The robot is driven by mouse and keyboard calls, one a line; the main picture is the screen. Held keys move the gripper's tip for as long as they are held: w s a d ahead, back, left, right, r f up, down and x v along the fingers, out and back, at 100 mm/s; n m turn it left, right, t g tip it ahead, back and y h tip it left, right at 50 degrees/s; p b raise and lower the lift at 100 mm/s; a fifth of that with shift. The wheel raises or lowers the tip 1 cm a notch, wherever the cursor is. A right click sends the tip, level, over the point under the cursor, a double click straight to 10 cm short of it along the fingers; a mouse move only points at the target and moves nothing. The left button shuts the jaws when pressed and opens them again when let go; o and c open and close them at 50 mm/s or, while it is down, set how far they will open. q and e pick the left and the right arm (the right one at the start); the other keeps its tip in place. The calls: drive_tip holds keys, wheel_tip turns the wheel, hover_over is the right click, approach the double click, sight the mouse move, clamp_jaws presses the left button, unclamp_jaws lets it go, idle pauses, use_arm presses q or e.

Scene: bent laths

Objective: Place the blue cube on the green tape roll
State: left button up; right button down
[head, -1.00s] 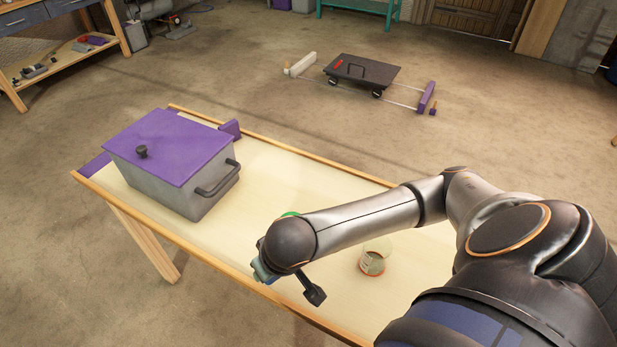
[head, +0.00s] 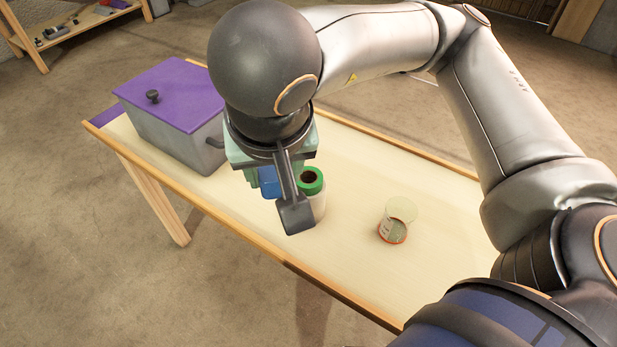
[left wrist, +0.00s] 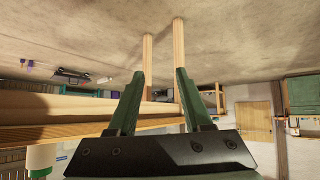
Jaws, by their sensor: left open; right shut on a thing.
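My right gripper (head: 266,178) is shut on the blue cube (head: 268,184) and holds it above the table, partly hidden by my wrist. The green tape roll (head: 313,184) is just to the right of the cube in the head view, with its dark hole facing up. It appears to rest on a pale cylinder (head: 319,206), partly hidden by my wrist. The cube and roll look apart, but their exact gap is unclear. My left gripper (left wrist: 158,72) is open and empty in the left wrist view, and is not seen in the head view.
The wooden table (head: 350,270) has a raised rim. A grey box with a purple lid (head: 175,95) stands at its left. A clear jar with an orange-red rim (head: 394,229) is right of the roll. The table's front right is bare.

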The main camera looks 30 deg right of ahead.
drive_tip(key=w+d+f+b, duration=0.2)
drive_tip(key=w+d+f, duration=0.25)
drive_tip(key=d, duration=0.25)
approach(308, 173)
drive_tip(key=shift+w+f, duration=0.6)
drive_tip(key=shift+w, duration=0.3)
drive_tip(key=x, duration=0.3)
drive_tip(key=shift+s+d+f, duration=0.25)
drive_tip(key=shift+d+f, duration=0.05)
drive_tip(key=shift+f, duration=0.45)
drive_tip(key=shift+f, duration=0.2)
drive_tip(key=shift+c, duration=1.7)
unclamp_jaws()
drive_tip(key=shift+r, duration=0.1)
